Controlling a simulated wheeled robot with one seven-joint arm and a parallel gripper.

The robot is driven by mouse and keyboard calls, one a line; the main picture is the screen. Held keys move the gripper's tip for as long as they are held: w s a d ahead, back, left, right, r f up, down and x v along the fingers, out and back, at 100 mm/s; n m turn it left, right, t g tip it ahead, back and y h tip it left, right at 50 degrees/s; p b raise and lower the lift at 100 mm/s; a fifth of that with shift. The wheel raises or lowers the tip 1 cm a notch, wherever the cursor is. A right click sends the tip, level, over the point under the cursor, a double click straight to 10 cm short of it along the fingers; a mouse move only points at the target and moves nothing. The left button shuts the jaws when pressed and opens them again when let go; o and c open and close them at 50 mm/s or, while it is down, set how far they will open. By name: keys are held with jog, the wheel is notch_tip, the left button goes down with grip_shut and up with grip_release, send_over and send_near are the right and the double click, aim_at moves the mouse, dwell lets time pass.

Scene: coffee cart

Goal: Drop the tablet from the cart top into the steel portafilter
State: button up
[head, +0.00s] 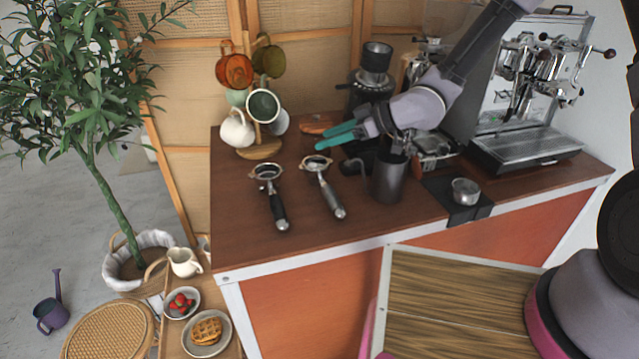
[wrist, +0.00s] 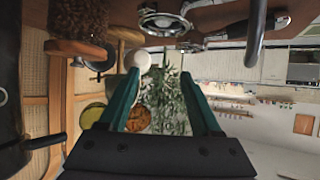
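Two metal portafilters lie on the brown cart top (head: 240,240), the left one (head: 268,180) with a dark handle and the right one (head: 322,182) close to my gripper. I cannot tell for sure which is the steel one. A round metal portafilter basket (wrist: 165,22) shows at the top of the wrist view. My gripper (head: 325,136) has teal fingers and is stretched out above the cart top, behind the right portafilter. In the wrist view its fingers (wrist: 160,76) are wide apart with nothing held between them. I cannot make out the tablet in either view.
A mug tree with several mugs (head: 263,106) stands left of my gripper. A dark metal pitcher (head: 388,180) stands below my wrist. A small steel cup (head: 466,190) sits on a black mat. The espresso machine (head: 535,85) is at right. The front-left cart top is clear.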

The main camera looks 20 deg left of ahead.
jog(key=v, duration=1)
jog(key=shift+d, duration=0.4)
jog(key=shift+d+r, duration=0.1)
jog(key=shift+r, duration=0.05)
